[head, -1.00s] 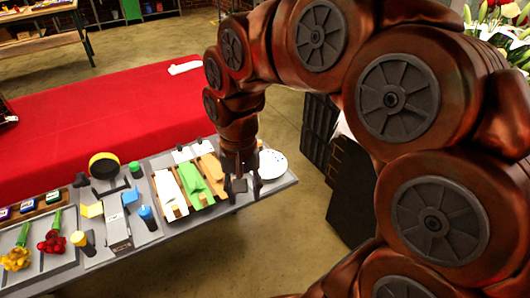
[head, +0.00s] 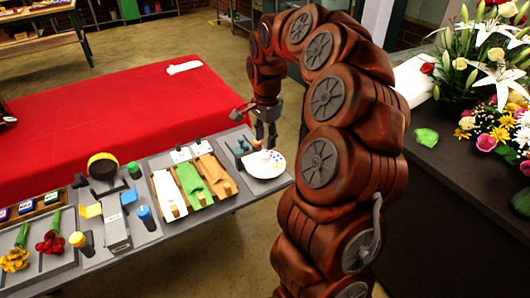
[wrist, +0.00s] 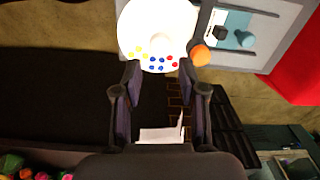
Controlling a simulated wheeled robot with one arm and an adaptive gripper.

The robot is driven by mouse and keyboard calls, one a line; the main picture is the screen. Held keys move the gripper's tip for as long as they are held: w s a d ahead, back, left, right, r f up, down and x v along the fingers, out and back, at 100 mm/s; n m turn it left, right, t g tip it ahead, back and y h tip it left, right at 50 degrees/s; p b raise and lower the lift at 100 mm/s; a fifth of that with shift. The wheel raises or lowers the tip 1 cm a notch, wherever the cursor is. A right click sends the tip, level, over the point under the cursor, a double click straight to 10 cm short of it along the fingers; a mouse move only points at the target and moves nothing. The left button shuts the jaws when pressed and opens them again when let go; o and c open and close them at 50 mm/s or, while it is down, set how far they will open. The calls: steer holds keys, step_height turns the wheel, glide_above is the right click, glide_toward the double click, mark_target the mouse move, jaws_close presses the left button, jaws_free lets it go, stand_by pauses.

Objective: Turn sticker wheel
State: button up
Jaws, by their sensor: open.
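The sticker wheel is a white disc (head: 265,164) with small coloured dots, flat at the right end of the grey station table. My gripper (head: 265,142) is above the disc's far edge in the head view. In the wrist view my gripper (wrist: 160,78) has its two fingers spread apart, with nothing between them. The disc lies beyond the fingertips. I cannot tell whether a finger touches it.
An orange knob (wrist: 201,55) stands beside the disc. Trays of white, green and brown wrap (head: 195,182) lie to the left. The red table (head: 110,120) is behind. A dark counter with flowers (head: 490,130) is at the right. Floor is open between table and counter.

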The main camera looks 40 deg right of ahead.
mark_target(265, 155)
steer(key=shift+f+p, duration=0.7)
steer(key=shift+f, duration=2.45)
jaws_close()
